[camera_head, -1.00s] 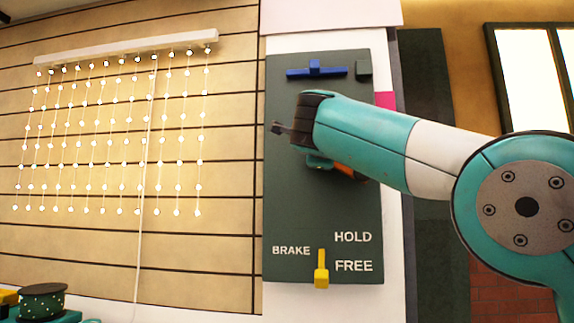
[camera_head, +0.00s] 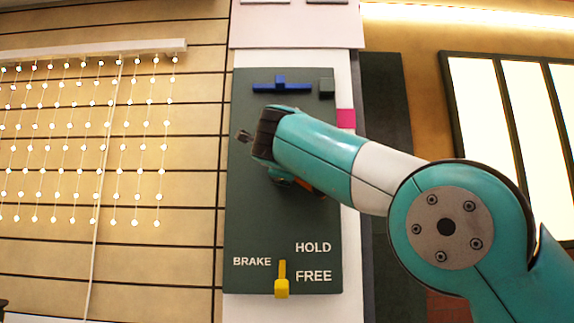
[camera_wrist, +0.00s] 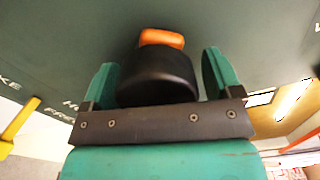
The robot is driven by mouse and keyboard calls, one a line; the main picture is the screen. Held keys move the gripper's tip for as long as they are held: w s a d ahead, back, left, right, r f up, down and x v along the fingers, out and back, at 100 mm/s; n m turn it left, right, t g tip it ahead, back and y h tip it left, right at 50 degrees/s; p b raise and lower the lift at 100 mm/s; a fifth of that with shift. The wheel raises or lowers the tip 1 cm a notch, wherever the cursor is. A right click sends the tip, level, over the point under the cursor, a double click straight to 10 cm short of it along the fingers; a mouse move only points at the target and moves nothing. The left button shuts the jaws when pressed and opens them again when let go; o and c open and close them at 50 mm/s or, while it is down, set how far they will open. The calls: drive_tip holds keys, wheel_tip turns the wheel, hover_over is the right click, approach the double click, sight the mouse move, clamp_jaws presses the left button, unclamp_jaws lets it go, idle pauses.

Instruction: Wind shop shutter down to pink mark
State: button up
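A dark green board (camera_head: 265,215) on a white post carries the controls. My gripper (camera_head: 245,136) is in front of its upper half. In the wrist view, its teal fingers (camera_wrist: 158,78) stand open on either side of a black round knob (camera_wrist: 158,80), with small gaps visible. An orange part (camera_wrist: 162,38) shows behind the knob; my arm hides most of it in the head view. The yellow brake lever (camera_head: 282,280) points down beside FREE. The pink mark (camera_head: 346,119) is at the board's right edge. I cannot tell for sure which surface is the shutter.
A blue bar with a raised tab (camera_head: 282,87) and a dark block (camera_head: 326,88) sit at the board's top. A dark vertical strip (camera_head: 385,130) stands right of the post. String lights (camera_head: 90,140) hang on the slatted wall at left. Bright windows (camera_head: 495,120) are at right.

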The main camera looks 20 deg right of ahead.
drive_tip(key=v, duration=1.7)
drive_tip(key=shift+s+b, duration=0.25)
drive_tip(key=shift+b, duration=0.15)
